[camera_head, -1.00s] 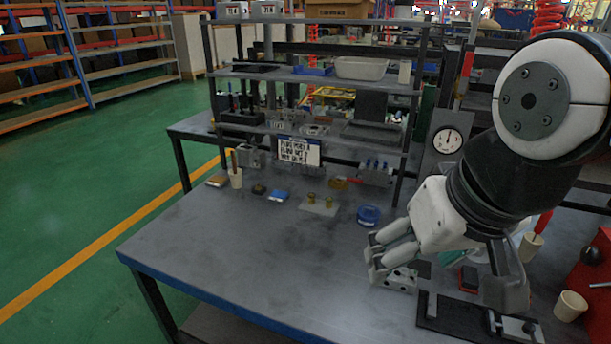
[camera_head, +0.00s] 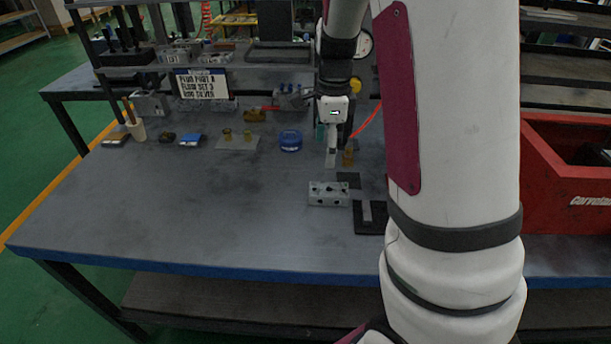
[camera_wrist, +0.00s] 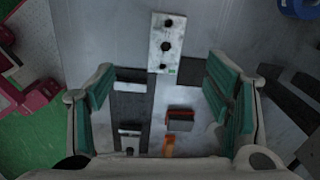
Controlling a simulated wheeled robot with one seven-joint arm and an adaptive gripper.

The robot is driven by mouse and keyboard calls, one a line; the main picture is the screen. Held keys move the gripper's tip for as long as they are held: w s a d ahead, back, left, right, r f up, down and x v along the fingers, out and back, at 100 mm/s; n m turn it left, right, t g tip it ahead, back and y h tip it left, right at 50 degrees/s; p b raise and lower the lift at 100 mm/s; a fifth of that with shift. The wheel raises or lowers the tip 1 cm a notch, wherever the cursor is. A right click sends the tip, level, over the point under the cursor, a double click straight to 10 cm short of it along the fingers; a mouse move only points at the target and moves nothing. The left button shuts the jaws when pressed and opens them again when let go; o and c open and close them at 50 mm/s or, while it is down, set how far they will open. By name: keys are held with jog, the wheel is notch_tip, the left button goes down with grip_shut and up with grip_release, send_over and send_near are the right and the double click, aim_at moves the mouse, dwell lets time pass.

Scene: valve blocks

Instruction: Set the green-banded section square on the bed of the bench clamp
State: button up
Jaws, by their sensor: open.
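A light grey block with dark holes (camera_head: 328,193) lies on the bench top, left of a black L-shaped base (camera_head: 370,228), apparently the bench clamp, partly hidden by my arm. My gripper (camera_head: 331,160) stands behind the block in the head view. In the wrist view my gripper (camera_wrist: 160,78) is open and empty, its teal pads far apart.
A blue round container (camera_head: 291,141) stands left of my gripper. Small parts and a beige cup (camera_head: 136,130) line the back, beneath a shelf with a sign (camera_head: 202,84). A red bin (camera_head: 565,200) is at right. The bench's front left is clear.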

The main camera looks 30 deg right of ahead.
aim_at(329, 189)
jog(key=shift+m, duration=0.7)
jog(key=f, duration=0.5)
jog(key=d+f+b, duration=0.1)
jog(key=f, duration=0.9)
jog(key=shift+w+d+f, duration=0.25)
jog(key=shift+d+f, duration=0.05)
jog(key=shift+f, duration=0.05)
jog(key=c, duration=1.7)
grip_shut()
jog(key=shift+r, duration=0.2)
